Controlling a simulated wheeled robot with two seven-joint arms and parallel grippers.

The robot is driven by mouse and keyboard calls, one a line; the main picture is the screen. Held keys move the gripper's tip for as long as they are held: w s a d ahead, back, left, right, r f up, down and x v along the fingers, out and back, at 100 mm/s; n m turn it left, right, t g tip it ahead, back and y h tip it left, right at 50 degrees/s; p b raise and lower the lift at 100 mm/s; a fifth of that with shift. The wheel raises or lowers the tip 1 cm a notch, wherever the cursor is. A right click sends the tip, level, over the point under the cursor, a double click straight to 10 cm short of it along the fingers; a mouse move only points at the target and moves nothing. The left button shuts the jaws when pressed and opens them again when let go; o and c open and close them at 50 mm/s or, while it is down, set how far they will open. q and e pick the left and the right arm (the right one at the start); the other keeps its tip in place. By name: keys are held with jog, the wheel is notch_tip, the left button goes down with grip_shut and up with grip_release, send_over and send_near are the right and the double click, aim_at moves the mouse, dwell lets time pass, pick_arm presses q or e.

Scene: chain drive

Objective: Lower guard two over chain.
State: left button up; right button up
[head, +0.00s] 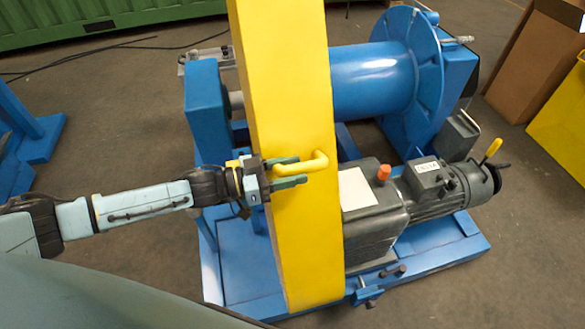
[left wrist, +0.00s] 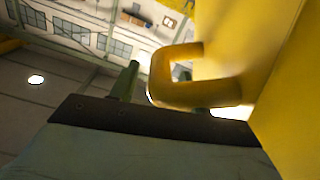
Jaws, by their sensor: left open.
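The yellow guard (head: 290,110) is a tall, narrow cover standing upright at the near side of the blue winch. It runs from the top edge of the head view down to the blue base. A yellow handle (head: 313,164) sticks out of its face. My left gripper (head: 296,172) is open at the handle, with its fingers on either side of it. In the left wrist view the handle (left wrist: 190,93) is close in front of the fingers; contact cannot be told. The chain is not visible. My right gripper is not in view.
A blue drum (head: 370,80), a grey gearbox (head: 370,225) and a motor (head: 437,190) stand on the blue base (head: 240,265). A cardboard box (head: 535,60) and a yellow bin (head: 562,125) are at the right.

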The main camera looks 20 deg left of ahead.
pick_arm(q)
jog(key=shift+w+d, duration=0.2)
